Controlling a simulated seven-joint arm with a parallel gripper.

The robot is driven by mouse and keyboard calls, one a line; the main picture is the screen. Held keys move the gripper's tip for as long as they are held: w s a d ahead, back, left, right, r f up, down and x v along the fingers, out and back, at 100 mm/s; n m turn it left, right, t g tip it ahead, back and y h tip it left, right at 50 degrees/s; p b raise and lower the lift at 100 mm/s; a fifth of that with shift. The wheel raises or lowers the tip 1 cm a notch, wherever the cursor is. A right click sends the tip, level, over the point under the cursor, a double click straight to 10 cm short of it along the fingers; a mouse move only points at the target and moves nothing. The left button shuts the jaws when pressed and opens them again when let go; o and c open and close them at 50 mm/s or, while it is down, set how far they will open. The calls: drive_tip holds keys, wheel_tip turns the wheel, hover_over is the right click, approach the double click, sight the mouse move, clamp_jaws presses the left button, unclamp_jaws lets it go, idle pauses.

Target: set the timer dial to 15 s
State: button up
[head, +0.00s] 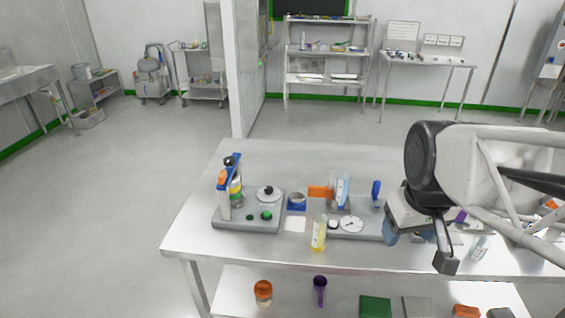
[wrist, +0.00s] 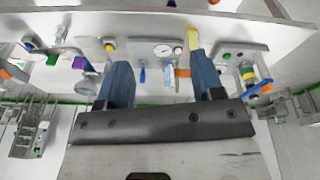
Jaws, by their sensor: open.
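Two dials show on the bench (head: 200,235). One is a white disc with a black knob (head: 268,192) on the left grey base unit (head: 230,221), near a green button (head: 267,215). The other is a white round dial face (head: 351,224) with a dark pointer on the right grey base; it also shows in the wrist view (wrist: 163,50). Their markings are too small to read, so I cannot tell the setting. My gripper (wrist: 158,54) is open and empty, with blue fingers apart. In the head view it hangs right of the white dial face, clear of both dials.
A bottle in a blue-and-orange holder (head: 230,185) stands on the left unit. A yellow vial (head: 319,234) stands in front, between the units. A clear tube (head: 342,190) and blue-handled item (head: 376,190) rise behind the white dial. The back of the bench is clear.

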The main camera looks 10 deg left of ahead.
drive_tip(key=w+a+n, duration=0.5)
drive_tip(key=w+n, duration=0.1)
drive_tip(key=w, duration=0.7)
drive_tip(key=n+g, duration=0.2)
drive_tip(key=n, duration=1.6)
hover_over(269, 188)
wheel_tip(269, 188, down, 20)
drive_tip(key=shift+a+f, duration=0.1)
drive_tip(key=shift+f, duration=0.05)
drive_tip(key=shift+f, duration=0.15)
drive_tip(key=shift+f, duration=3.75)
drive_tip(key=c, duration=0.9)
